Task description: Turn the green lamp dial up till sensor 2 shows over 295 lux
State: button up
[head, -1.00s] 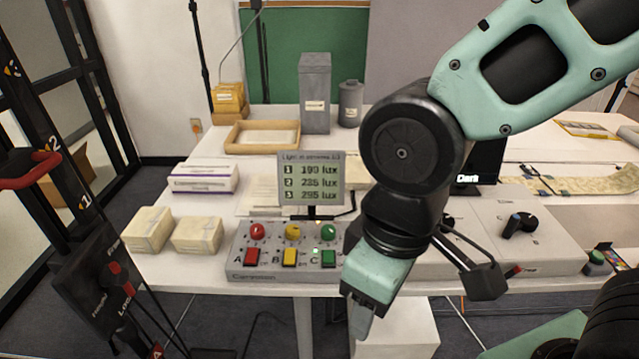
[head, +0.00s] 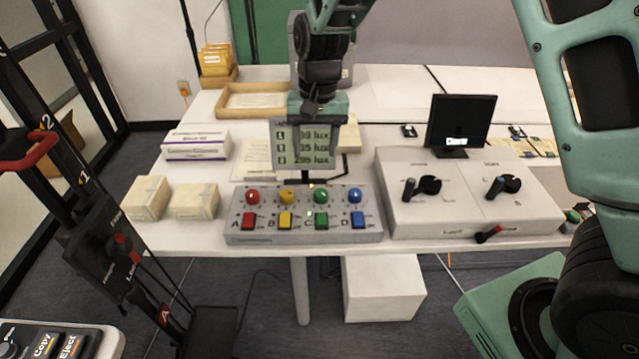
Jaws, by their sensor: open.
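The green dial (head: 320,196) is the third of a row of round dials on the grey control box (head: 260,238), above the green button marked C (head: 321,220). The light sensor display (head: 284,160) stands behind the box. Its second row ends in "35 lux", with the first digit covered; row 3 reads about 295 lux. My gripper (head: 318,116) is open and points down in front of the display, above and apart from the green dial. Its fingertips are hard to make out, and it hides part of the display.
Red (head: 253,197), yellow (head: 287,195) and blue (head: 355,195) dials flank the green one closely. A white console (head: 460,215) with black knobs stands to the right. Cream boxes (head: 193,201) sit to the left. A wooden tray (head: 222,104) lies behind.

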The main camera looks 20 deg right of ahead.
jog(key=m, duration=0.2)
send_over(321, 192)
jog(key=f, duration=0.1)
jog(key=shift+h, duration=0.4)
notch_tip(321, 192, down, 18)
jog(key=p, duration=0.2)
jog(key=shift+r+p, duration=0.1)
jog(key=shift+p, duration=0.25)
jog(key=c, duration=1)
